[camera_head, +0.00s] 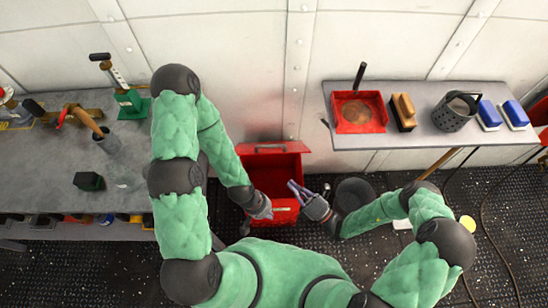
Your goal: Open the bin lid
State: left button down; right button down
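The red bin (270,172) stands on the floor against the wall, between the two tables. Its lid (262,149), a red strip with a dark handle, appears raised at the back by the wall, and the dark red inside shows below it. My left gripper (266,213) is low at the bin's front, over its front face; its fingers are too small to tell open from shut. My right gripper (293,191) is at the bin's right side, pointing left, with its fingers apart and nothing seen between them. Whether either gripper touches the bin is unclear.
The left workbench (50,165) holds tools and a green jack (131,103). The right table (365,139) holds a red tray (359,112), brushes and a perforated dark pot (455,111). A dark round object (355,190) stands on the floor right of the bin. Cables lie far right.

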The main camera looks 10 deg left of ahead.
jog(key=w+d+r+b+x, duration=0.1)
jog(key=w+b+x, duration=0.1)
jog(key=x, duration=1)
jog(key=shift+w+d+r, duration=0.1)
jog(key=shift+w, duration=0.1)
jog(key=shift+m+h, duration=0.6)
jog(key=shift+m, duration=0.1)
jog(key=w+r+p, duration=0.1)
jog(key=w+a+r+p, duration=0.1)
jog(key=w, duration=0.1)
jog(key=w+r+p, duration=0.2)
jog(key=shift+w+a, duration=0.2)
jog(key=shift+a, duration=0.1)
jog(key=shift+w+a+r, duration=0.1)
jog(key=shift+w+r, duration=0.05)
jog(key=shift+w, duration=0.3)
